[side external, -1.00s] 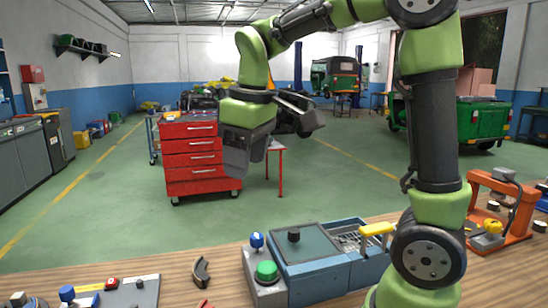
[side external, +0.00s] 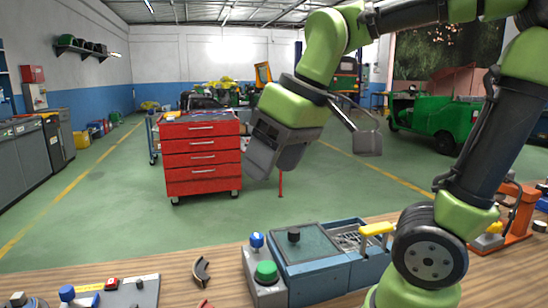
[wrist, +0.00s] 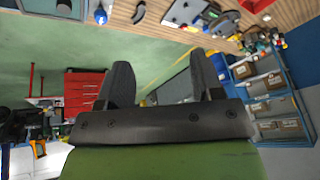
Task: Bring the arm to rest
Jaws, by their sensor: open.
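My gripper (side external: 262,160) is raised in the air above and behind the workbench (side external: 150,265) in the side view.
On the bench are a blue-grey machine (side external: 315,265), a green button box (side external: 265,272), a dark curved part (side external: 201,270) and an orange press (side external: 515,215). The red tool cabinet (side external: 203,155) stands on the floor behind. The air around my gripper is clear.

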